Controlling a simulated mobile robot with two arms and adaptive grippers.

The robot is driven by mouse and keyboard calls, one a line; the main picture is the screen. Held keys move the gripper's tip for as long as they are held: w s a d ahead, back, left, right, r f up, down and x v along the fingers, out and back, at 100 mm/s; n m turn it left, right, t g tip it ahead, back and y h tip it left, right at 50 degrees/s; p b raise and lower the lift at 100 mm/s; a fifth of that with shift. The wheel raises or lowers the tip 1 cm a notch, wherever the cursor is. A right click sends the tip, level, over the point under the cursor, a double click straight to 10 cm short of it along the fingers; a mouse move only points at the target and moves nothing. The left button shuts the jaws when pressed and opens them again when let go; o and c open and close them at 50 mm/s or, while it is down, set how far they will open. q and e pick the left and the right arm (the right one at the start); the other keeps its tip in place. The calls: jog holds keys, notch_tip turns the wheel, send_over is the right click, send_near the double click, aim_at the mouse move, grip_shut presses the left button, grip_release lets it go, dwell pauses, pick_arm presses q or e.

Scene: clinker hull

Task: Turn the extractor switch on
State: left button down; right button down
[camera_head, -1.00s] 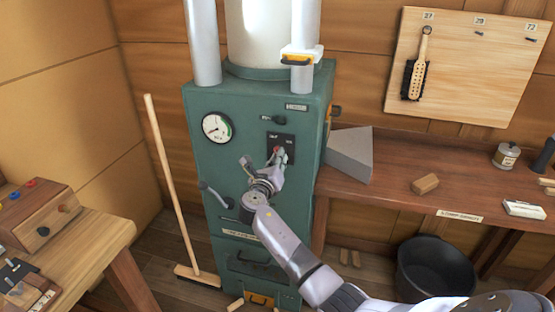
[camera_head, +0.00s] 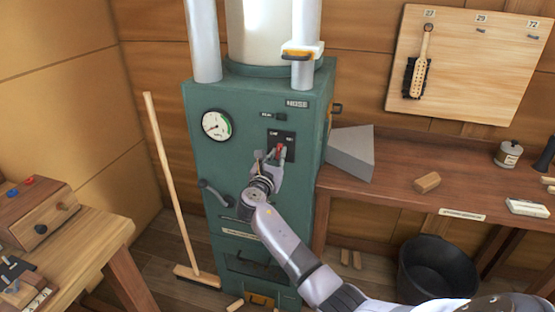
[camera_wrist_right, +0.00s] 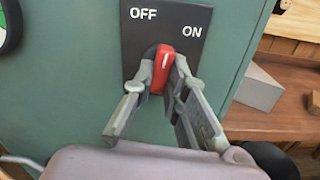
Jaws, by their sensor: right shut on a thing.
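The extractor switch is a red handle (camera_wrist_right: 162,68) on a black plate (camera_wrist_right: 165,25) marked OFF on the left and ON on the right. It sits on the front of the green cabinet (camera_head: 203,152). In the right wrist view the handle stands roughly upright, its top leaning slightly right, between the two labels. My right gripper (camera_wrist_right: 160,80) is shut on the handle, one finger on each side. In the head view the right gripper (camera_head: 272,160) reaches the red handle (camera_head: 282,153) from below. My left gripper is not in view.
A gauge (camera_head: 216,125) and a lever (camera_head: 214,194) are on the cabinet's front. A broom (camera_head: 168,180) leans at its left. A grey wedge block (camera_head: 350,153) stands on the bench (camera_head: 400,170) at the right. A black bucket (camera_head: 437,270) is on the floor.

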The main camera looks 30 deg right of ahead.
jog(key=m+b, duration=0.2)
jog(key=m, duration=0.3)
jog(key=shift+w+a, duration=0.1)
jog(key=shift+m, duration=0.3)
dwell(0.4)
jog(key=c, duration=1.6)
grip_release()
jog(key=v, duration=1.2)
